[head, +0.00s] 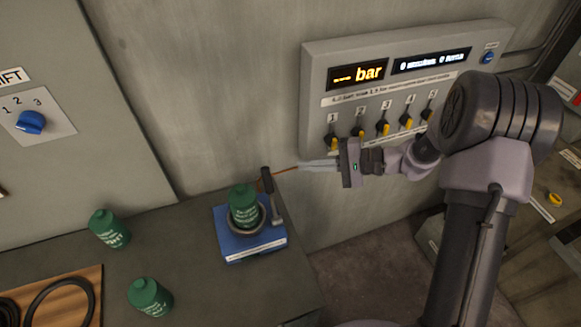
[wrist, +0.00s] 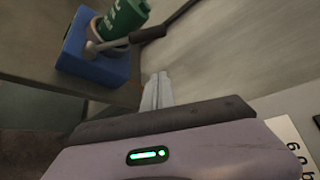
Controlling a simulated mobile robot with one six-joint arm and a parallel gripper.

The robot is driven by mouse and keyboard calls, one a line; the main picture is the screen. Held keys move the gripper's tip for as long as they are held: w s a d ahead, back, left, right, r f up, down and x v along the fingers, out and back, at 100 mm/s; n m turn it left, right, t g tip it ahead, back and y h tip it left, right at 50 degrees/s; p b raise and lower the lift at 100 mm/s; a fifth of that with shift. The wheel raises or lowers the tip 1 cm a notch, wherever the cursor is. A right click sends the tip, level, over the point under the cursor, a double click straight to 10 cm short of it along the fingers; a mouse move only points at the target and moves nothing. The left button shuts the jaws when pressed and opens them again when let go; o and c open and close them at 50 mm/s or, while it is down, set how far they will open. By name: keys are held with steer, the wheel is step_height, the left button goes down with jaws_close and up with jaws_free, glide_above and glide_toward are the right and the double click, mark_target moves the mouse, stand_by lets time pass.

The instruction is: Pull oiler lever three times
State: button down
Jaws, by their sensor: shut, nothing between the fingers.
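The oiler is a blue base (head: 235,245) with a green bottle (head: 243,205) standing in a ring on it, at the right end of the bench. Its lever (head: 270,192), a grey arm with a black grip, stands up on the right side of the base. In the wrist view the lever (wrist: 125,40) crosses in front of the bottle (wrist: 122,18), above the blue base (wrist: 95,65). My gripper (head: 303,165) is shut and empty, to the right of the lever and apart from it. Its closed fingers (wrist: 156,92) point toward the oiler side.
Two loose green bottles, one at the back (head: 108,228) and one in front (head: 150,296), stand left on the bench (head: 190,245). A wall panel (head: 400,90) with a bar display and several yellow-tipped levers is just behind my gripper. A blue selector knob (head: 31,122) is far left.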

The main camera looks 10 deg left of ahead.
mark_target(271, 197)
steer(key=s+b+x, duration=0.1)
steer(key=x, duration=0.8)
steer(key=s+r, duration=0.1)
steer(key=s, duration=0.1)
steer(key=shift+s+d+r, duration=0.25)
steer(key=shift+d+r, duration=0.1)
steer(key=shift+r, duration=0.05)
steer(key=shift+s+d+b, duration=0.1)
steer(key=shift+b, duration=0.65)
